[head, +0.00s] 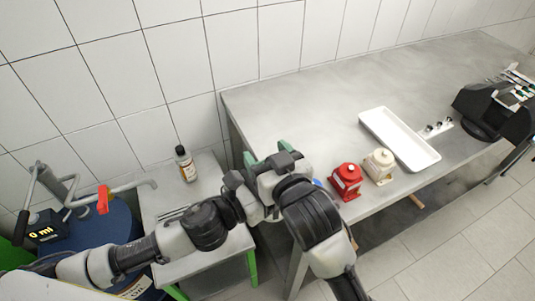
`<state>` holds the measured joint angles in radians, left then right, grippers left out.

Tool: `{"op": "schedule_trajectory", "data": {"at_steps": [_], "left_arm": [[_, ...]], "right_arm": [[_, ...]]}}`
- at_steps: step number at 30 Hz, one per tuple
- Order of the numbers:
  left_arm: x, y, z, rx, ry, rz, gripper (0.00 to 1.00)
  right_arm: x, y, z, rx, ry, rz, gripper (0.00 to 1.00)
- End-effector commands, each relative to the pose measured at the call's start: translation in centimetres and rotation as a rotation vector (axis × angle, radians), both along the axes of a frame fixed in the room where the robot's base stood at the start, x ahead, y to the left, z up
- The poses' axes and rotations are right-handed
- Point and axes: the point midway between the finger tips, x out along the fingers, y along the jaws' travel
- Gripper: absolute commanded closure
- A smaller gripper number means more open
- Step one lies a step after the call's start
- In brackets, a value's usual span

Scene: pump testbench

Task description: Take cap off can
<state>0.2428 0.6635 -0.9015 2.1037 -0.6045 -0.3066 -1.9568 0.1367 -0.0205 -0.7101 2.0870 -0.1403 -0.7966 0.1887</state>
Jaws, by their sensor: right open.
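A red can (346,179) with a cap on top stands at the front edge of the grey bench. A cream-white can (379,165), also capped, stands just right of it. My right gripper (266,153) has green fingertips spread apart. It appears over the bench's left end, left of both cans and apart from them, with nothing visible between the fingers. My left arm comes in from the left and meets the right arm in the picture; I cannot make out its gripper. A small blue patch (317,183) shows beside my right arm, mostly hidden.
A white tray (399,139) lies on the bench behind the cans, with small parts and a black device (492,106) to its right. A dark-capped bottle (185,165) stands on a lower side table (205,166). A blue drum (86,232) with a pump is at left.

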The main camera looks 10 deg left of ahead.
Motion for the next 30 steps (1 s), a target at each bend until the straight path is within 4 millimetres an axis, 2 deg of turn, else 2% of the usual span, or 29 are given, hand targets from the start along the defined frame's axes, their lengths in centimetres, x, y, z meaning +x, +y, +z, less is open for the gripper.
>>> {"op": "schedule_trajectory", "data": {"at_steps": [7, 19, 30], "left_arm": [[0.02, -0.03, 0.16, -0.001, -0.003, -0.001, 0.75], [0.02, -0.03, 0.17, -0.002, -0.004, -0.001, 0.75], [0.03, -0.04, 0.18, -0.002, -0.004, -0.001, 0.75]], "right_arm": [[0.06, 0.03, -0.01, 0.0, 0.0, 0.0, 0.33], [0.0, 0.07, -0.02, 0.0, 0.0, 0.002, 0.93], [0.03, 0.02, -0.01, 0.0, 0.0, 0.0, 0.94]]}}
